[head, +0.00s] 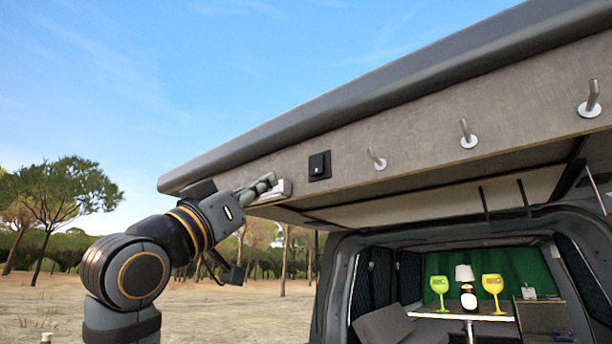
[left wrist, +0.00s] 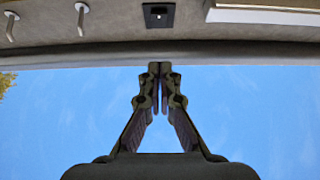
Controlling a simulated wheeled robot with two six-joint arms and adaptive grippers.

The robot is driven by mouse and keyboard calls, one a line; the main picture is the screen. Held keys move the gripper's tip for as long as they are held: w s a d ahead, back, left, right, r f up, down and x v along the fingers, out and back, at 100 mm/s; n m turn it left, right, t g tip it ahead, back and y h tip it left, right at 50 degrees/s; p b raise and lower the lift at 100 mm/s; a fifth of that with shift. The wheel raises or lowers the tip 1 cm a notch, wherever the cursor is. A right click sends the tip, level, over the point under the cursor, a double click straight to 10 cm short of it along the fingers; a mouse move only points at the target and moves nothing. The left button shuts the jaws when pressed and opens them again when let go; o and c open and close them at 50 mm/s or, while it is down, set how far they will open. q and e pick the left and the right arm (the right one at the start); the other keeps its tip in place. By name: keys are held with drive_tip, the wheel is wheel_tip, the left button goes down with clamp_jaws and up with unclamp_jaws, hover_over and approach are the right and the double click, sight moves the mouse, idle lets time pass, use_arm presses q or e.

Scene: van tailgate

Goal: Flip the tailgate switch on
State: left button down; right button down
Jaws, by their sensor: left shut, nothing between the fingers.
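The tailgate switch (head: 319,166) is a small black square plate with a light spot, set in the grey panel of the raised tailgate (head: 362,146). In the left wrist view the switch (left wrist: 158,15) is at the top, beyond the fingertips and apart from them. My left gripper (head: 270,180) is shut and empty, just left of the switch in the head view, in front of a light-coloured strip (head: 283,189). In the left wrist view its fingertips (left wrist: 160,68) meet below the switch. I cannot tell which way the switch is set. My right gripper is not in view.
Several metal hooks (head: 467,135) stick out of the panel right of the switch. Below is the van interior with a table (head: 468,311), green and yellow glasses (head: 493,288) and a small lamp (head: 464,273). Open ground and trees (head: 62,195) lie at the left.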

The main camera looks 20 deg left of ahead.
sight(316, 167)
use_arm(q)
drive_tip(key=p+x, duration=0.3)
drive_tip(key=x, duration=0.1)
drive_tip(key=f+p+x, duration=0.1)
drive_tip(key=p+x, duration=0.2)
drive_tip(key=x, duration=0.1)
drive_tip(key=w+p+x, duration=0.1)
drive_tip(key=p+x, duration=0.2)
drive_tip(key=x, duration=0.1)
drive_tip(key=shift+w+d+f+p, duration=0.1)
drive_tip(key=shift+w+d+p, duration=0.05)
drive_tip(key=shift+d+p, duration=0.15)
drive_tip(key=shift+w+d+f, duration=0.1)
drive_tip(key=shift+w+f, duration=0.2)
drive_tip(key=shift+w, duration=0.25)
drive_tip(key=shift+s, duration=0.1)
